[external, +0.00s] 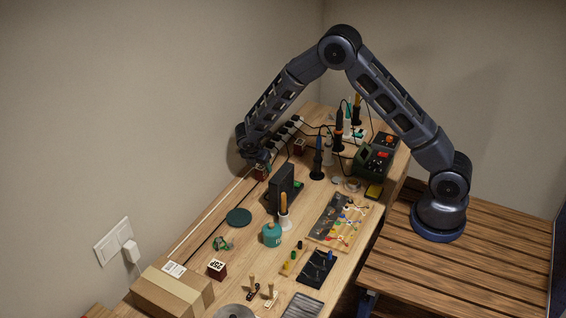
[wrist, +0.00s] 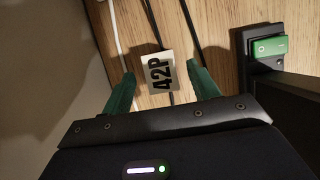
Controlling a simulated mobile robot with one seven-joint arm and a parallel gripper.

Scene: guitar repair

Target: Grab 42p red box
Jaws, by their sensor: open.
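The 42p red box (wrist: 157,72) shows its white top label with black "42P" in the wrist view. It lies between the two green fingers of my gripper (wrist: 161,69), which are open with space on both sides of it. In the external view a dark red box (external: 261,174) sits on the bench near the wall, directly under my gripper (external: 258,160). The gripper partly hides it there, and its label cannot be read. Whether the fingers reach down beside its sides is hard to tell.
White and black cables (wrist: 118,30) run past the box along the wall side. A black device with a green switch (wrist: 270,47) stands to its right. Other red boxes stand farther back (external: 300,146) and near the cardboard box (external: 216,269). A power strip (external: 287,134) lies behind.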

